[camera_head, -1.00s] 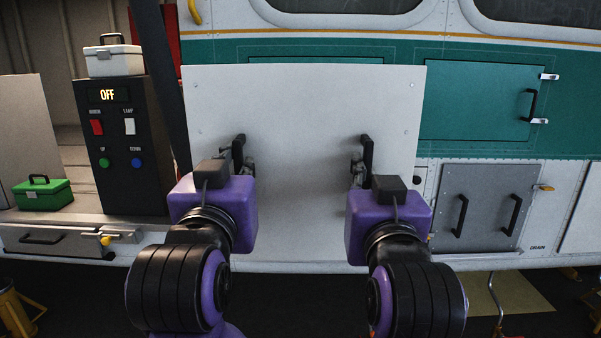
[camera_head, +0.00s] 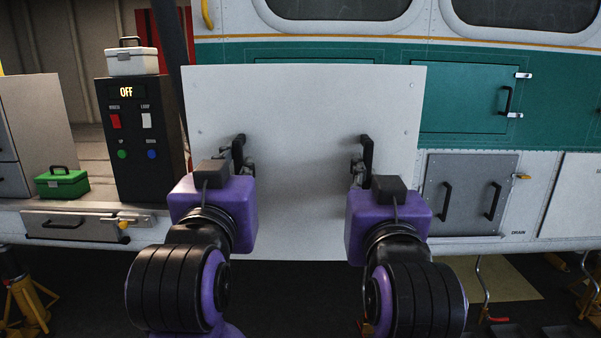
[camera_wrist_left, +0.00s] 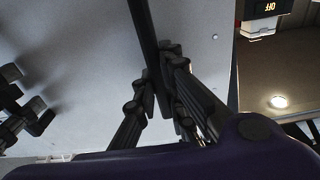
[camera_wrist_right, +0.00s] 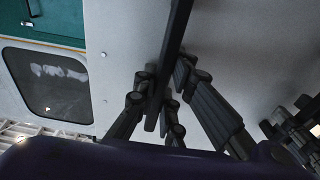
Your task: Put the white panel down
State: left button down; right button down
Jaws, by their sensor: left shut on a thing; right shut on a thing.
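The white panel (camera_head: 305,110) is a large flat sheet held upright in front of me in the head view, with a screw near each upper corner. It has two black upright handles. My left gripper (camera_head: 246,167) is shut on the left handle (camera_head: 238,152), and my right gripper (camera_head: 357,170) is shut on the right handle (camera_head: 367,155). In the left wrist view the fingers (camera_wrist_left: 160,95) close around the dark handle bar. In the right wrist view the fingers (camera_wrist_right: 165,95) do the same.
Yellow stands (camera_head: 28,300) are on the floor at lower left.

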pick_arm(q)
jog(key=shift+w+r, duration=0.1)
pick_arm(e)
jog(key=shift+w, duration=0.1)
